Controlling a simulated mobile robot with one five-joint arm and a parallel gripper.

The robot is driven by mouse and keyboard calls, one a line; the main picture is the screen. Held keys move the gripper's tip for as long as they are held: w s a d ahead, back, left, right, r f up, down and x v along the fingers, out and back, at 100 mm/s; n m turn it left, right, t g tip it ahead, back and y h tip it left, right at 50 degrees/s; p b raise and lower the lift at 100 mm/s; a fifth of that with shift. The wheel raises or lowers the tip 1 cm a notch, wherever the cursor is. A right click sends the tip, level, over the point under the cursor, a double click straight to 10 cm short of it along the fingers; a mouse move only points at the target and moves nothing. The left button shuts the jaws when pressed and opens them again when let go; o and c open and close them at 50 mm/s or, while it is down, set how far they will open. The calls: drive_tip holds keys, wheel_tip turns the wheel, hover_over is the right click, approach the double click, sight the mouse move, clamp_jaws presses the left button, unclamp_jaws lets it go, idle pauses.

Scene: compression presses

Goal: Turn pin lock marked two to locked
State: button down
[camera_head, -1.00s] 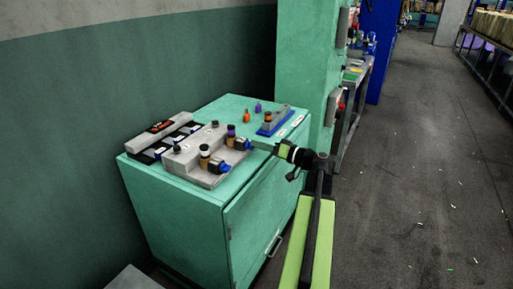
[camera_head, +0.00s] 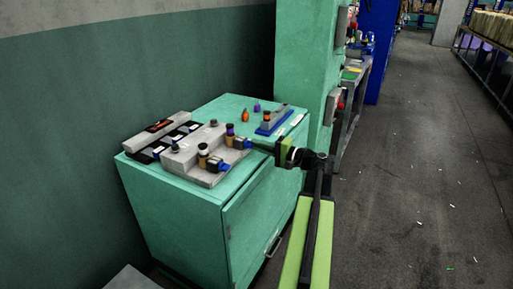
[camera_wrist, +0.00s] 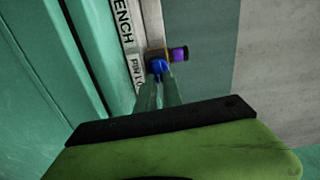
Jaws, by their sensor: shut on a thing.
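A grey pin lock fixture (camera_head: 184,158) sits on the green cabinet top. It has two blue knobs on its front side. The near blue knob (camera_head: 214,164) stands free below a dark pin with an orange band (camera_head: 203,152). My gripper (camera_head: 251,146) reaches from the right to the far blue knob (camera_head: 240,142), below a purple-topped pin (camera_head: 230,131). In the wrist view my gripper (camera_wrist: 159,82) is shut on this blue knob (camera_wrist: 158,66), with the purple pin top (camera_wrist: 180,54) just beyond. The number mark and the knob's setting are not readable.
The green cabinet (camera_head: 180,215) stands against the wall. Black and grey blocks (camera_head: 160,138) lie at its left. A blue-based fixture (camera_head: 270,124) and small orange and purple pieces stand at the back. A green column (camera_head: 305,70) rises behind.

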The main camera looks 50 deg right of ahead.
drive_tip(key=shift+a+f+m, duration=0.1)
drive_tip(key=shift+f+m, duration=0.05)
drive_tip(key=shift+m, duration=0.35)
drive_tip(key=c, duration=1.5)
unclamp_jaws()
drive_tip(key=shift+s, duration=0.1)
drive_tip(key=v, duration=1.7)
drive_tip(key=shift+s, duration=0.2)
